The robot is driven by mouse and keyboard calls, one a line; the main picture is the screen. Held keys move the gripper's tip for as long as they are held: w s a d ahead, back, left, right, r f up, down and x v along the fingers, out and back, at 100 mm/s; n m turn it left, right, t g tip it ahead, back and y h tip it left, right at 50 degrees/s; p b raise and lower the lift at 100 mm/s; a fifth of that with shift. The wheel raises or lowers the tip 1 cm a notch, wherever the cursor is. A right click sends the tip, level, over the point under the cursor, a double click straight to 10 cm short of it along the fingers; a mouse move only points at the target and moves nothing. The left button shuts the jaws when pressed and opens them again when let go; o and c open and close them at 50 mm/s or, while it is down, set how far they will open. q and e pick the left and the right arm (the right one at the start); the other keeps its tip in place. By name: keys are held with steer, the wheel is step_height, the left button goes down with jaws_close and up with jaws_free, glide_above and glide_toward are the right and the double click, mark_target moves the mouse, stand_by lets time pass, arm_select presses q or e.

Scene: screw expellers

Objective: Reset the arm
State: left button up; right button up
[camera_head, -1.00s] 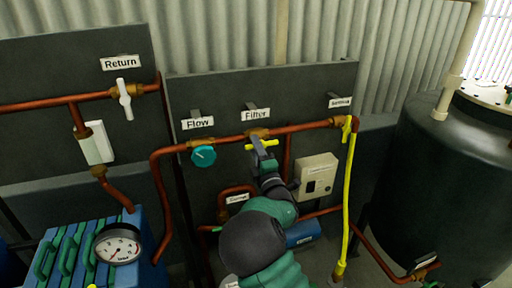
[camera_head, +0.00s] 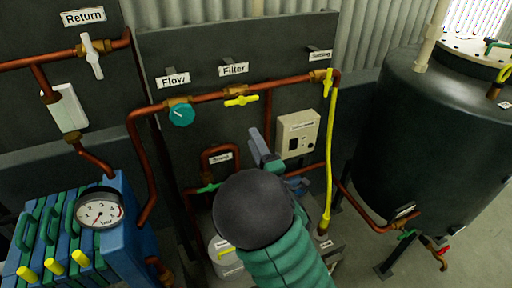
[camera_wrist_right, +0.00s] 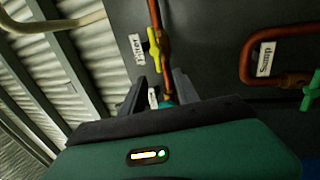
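My right arm rises from the bottom middle of the head view, with its green and black forearm in front. My right gripper (camera_head: 264,150) is below the yellow filter valve handle (camera_head: 241,100) and apart from it. The right wrist view shows the two dark fingers (camera_wrist_right: 162,92) spread apart with a gap between them, and nothing is held. That view also shows the yellow handle (camera_wrist_right: 154,50) beyond the fingertips. My left gripper is not in view.
Copper pipes run across dark panels, with a teal flow knob (camera_head: 181,115) and a white return handle (camera_head: 92,56). A control box (camera_head: 298,134) and a yellow hose (camera_head: 331,150) are right of my gripper. A pressure gauge (camera_head: 99,209) is lower left; a dark tank (camera_head: 430,140) is right.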

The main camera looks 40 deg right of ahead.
steer(key=shift+s+a+f, duration=0.15)
steer(key=shift+s, duration=0.3)
steer(key=s+a+f+m+g+y, duration=0.1)
steer(key=a+f+m+g, duration=0.1)
steer(key=f+m+g, duration=0.45)
steer(key=a+f+m+g, duration=0.2)
steer(key=f+m, duration=0.2)
steer(key=f, duration=0.5)
steer(key=s+a+f+m+g+y, duration=0.2)
steer(key=s+a+f+g, duration=0.1)
steer(key=s+a, duration=0.3)
steer(key=s+a+f+m+g+y, duration=0.1)
steer(key=s+a+f+m+g, duration=0.2)
steer(key=s+a+g, duration=0.3)
steer(key=s, duration=0.3)
steer(key=shift+s+a+y, duration=0.25)
steer(key=shift+s+y, duration=0.15)
